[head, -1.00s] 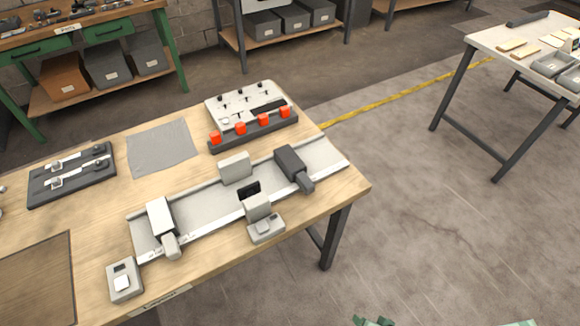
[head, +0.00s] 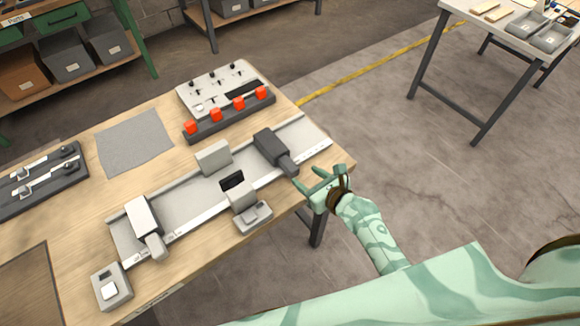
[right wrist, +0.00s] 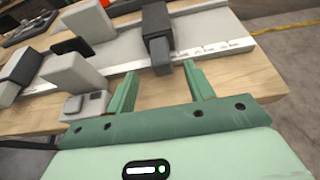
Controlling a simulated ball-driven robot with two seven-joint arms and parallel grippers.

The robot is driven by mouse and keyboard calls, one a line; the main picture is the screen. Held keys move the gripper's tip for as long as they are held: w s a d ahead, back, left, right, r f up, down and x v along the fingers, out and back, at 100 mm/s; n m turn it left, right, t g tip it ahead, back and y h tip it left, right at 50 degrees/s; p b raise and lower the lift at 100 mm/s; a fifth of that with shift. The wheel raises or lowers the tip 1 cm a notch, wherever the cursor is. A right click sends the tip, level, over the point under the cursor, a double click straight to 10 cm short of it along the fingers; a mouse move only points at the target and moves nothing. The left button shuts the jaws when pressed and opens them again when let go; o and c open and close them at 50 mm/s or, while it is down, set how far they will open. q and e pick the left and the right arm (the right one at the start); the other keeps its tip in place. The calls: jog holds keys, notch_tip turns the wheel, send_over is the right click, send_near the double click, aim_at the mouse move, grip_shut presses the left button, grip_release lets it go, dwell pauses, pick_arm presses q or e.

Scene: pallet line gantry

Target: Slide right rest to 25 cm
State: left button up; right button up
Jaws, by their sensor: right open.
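The right rest is a dark grey block (head: 271,147) with a stubby handle on the right part of a pale rail (head: 185,205) with a scale strip along its front edge. It also shows in the right wrist view (right wrist: 156,25), its handle reaching over the front edge. The scale marks are too small to read. A light-coloured rest (head: 142,215) sits at the rail's left end. My right gripper (head: 315,180) is open and empty, just right of the dark handle and in front of the rail. In the wrist view its fingers (right wrist: 160,90) point toward the handle, apart from it. My left gripper is not in view.
A grey block (head: 213,158) stands at the rail's back, and a small grey device (head: 253,216) sits in front. Another small box (head: 111,287) is at the left front. A panel with red knobs (head: 229,113) stands behind.

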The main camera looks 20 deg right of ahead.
aim_at(292, 167)
jog(key=b+x, duration=0.2)
jog(key=x, duration=0.5)
jog(key=shift+w+f+b, duration=0.2)
jog(key=shift+f+b, duration=0.1)
jog(key=shift+w+a+f, duration=0.15)
jog(key=shift+w+a, duration=0.15)
jog(key=shift+w, duration=0.3)
